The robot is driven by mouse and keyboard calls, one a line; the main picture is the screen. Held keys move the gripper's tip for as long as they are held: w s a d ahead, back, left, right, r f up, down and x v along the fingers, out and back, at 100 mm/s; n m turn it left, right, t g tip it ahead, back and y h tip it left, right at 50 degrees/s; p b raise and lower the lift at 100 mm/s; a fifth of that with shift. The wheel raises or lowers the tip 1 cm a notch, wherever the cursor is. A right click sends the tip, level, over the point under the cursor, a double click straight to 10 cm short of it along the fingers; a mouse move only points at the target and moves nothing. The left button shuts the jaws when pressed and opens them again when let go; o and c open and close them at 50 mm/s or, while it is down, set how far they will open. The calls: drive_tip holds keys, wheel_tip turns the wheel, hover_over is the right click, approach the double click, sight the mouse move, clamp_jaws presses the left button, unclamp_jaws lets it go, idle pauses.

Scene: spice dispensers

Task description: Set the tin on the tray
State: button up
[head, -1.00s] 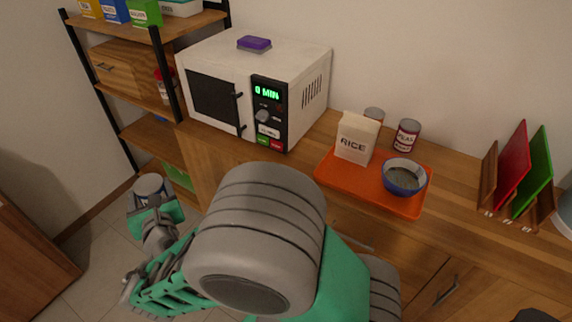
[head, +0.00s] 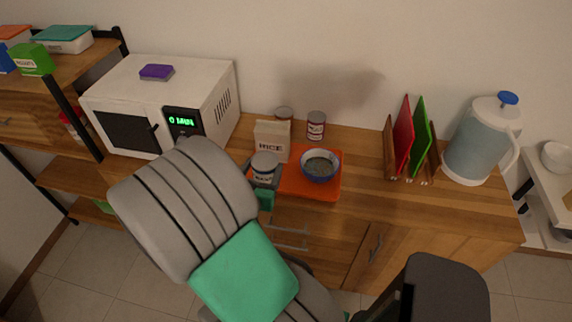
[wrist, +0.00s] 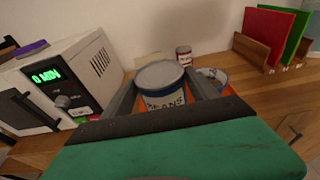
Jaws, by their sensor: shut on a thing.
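My gripper (head: 264,182) is shut on a tin with a grey lid (head: 264,160). In the wrist view the tin (wrist: 165,101) is between the fingers, upright, with a blue band and a label reading BEANS. In the head view it is at the left front edge of the orange tray (head: 312,188). I cannot tell its exact height above the tray. The tray holds a RICE packet (head: 271,141) at its back left and a blue bowl (head: 320,166) with grey contents at its right. The tray's left front part is hidden by my gripper and the tin.
A white microwave (head: 205,90) is to the left, with a purple sponge (head: 157,72) on top. A rack with red and green boards (head: 421,140) and a blue-lidded jug (head: 478,142) are to the right. Counter between tray and rack is clear.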

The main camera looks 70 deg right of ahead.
drive_tip(key=w+d+f+b, duration=0.2)
drive_tip(key=d+f+b, duration=0.2)
drive_tip(key=w+d+f+b, duration=0.1)
drive_tip(key=d+f+b, duration=0.3)
drive_tip(key=b, duration=0.1)
drive_tip(key=w+d+f+b, duration=0.2)
drive_tip(key=d+f+b, duration=0.2)
drive_tip(key=f, duration=0.1)
drive_tip(key=shift+w+d, duration=0.2)
drive_tip(key=shift+w, duration=0.15)
drive_tip(key=o, duration=1.9)
drive_tip(key=shift+o, duration=0.2)
